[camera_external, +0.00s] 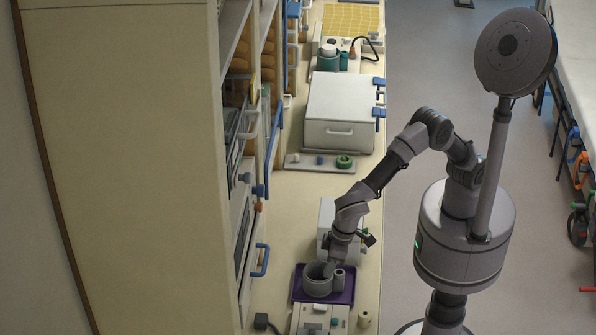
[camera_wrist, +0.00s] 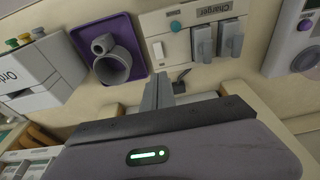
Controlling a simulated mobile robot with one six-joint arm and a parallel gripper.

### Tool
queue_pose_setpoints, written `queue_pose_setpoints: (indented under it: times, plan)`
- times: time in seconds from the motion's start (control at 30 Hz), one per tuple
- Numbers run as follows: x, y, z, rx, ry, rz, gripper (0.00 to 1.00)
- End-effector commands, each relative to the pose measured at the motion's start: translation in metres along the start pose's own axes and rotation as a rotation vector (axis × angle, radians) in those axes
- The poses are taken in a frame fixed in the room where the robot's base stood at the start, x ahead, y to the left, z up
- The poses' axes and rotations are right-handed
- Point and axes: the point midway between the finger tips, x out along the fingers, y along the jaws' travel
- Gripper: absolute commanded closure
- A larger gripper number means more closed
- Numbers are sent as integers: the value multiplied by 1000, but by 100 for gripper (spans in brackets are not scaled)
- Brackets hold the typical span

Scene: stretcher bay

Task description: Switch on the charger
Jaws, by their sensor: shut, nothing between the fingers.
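The charger (camera_wrist: 190,22) is a pale box with a "Charger" label, at the top of the wrist view. A white rocker switch (camera_wrist: 158,52) is on its left part; I cannot tell whether it is on or off. Two grey blocks (camera_wrist: 203,43) stand in it to the right of the switch. My gripper (camera_wrist: 164,90) is shut and empty, its fingertips just below the switch in the wrist view, apart from it as far as I can tell. In the external view my gripper (camera_external: 333,264) is low over the counter by a purple tray (camera_external: 298,293).
The purple tray, also in the wrist view (camera_wrist: 127,72), holds a grey cup (camera_wrist: 112,65). A white box with coloured knobs (camera_wrist: 30,65) is left of it. A device with a screen (camera_wrist: 295,40) is to the right. A tall shelf cabinet (camera_external: 120,150) bounds the counter's left.

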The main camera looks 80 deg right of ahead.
Motion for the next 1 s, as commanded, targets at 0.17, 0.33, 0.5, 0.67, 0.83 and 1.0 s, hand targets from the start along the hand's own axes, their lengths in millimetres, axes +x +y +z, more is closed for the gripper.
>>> queue_pose_setpoints:
  times: [0.17,0.33,0.5,0.67,0.83,1.0]
  plan:
    - [7,0,0,-1,-1,1,100]
    - [41,1,1,-1,-3,3,100]
    - [79,1,1,0,-3,2,100]
    - [111,1,1,0,-2,2,100]
    - [133,0,0,-1,-2,1,100]
    - [140,0,0,-1,-1,0,100]
